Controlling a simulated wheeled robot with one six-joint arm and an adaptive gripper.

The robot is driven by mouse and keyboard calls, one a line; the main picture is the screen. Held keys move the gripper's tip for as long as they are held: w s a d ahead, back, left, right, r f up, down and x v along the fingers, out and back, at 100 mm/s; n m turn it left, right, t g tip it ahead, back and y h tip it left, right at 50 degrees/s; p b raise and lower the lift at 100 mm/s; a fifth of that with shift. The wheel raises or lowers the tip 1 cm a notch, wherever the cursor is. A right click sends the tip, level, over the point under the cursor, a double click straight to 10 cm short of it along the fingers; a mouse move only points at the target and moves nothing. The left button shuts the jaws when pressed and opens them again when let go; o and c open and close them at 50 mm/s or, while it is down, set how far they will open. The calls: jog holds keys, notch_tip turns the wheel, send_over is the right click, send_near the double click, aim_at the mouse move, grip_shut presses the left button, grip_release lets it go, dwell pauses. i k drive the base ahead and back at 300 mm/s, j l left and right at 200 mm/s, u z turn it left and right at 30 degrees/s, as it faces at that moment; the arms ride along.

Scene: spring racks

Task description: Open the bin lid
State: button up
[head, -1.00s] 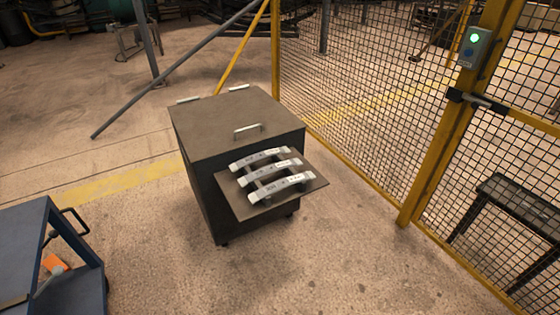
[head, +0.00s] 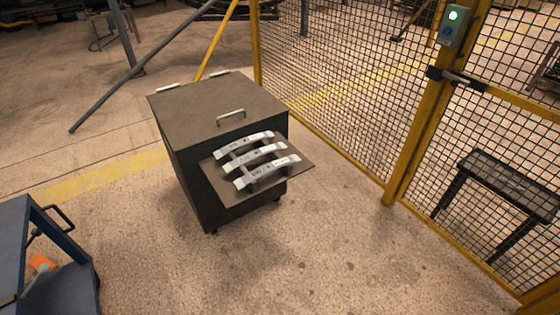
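The bin (head: 185,180) is a dark box on small wheels in the middle of the head view. Its flat lid (head: 195,108) is closed. A metal handle (head: 231,115) stands on the lid near its front edge, and two light hinges (head: 167,87) sit at the back edge. A shelf (head: 215,182) juts from the bin's front and bears three curved, labelled metal springs (head: 257,155). My gripper is not in view.
A blue cart (head: 35,235) with a black handle and an orange item stands at the lower left. A yellow-framed mesh fence (head: 330,90) with a gate runs behind and right. A dark bench (head: 500,185) stands beyond it. Floor in front of the bin is clear.

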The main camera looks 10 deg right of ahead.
aim_at(195, 113)
jog(key=i+l+u, duration=0.1)
jog(key=i+l, duration=1.9)
jog(key=l, duration=0.15)
jog(key=i+u, duration=0.1)
jog(key=i, duration=0.65)
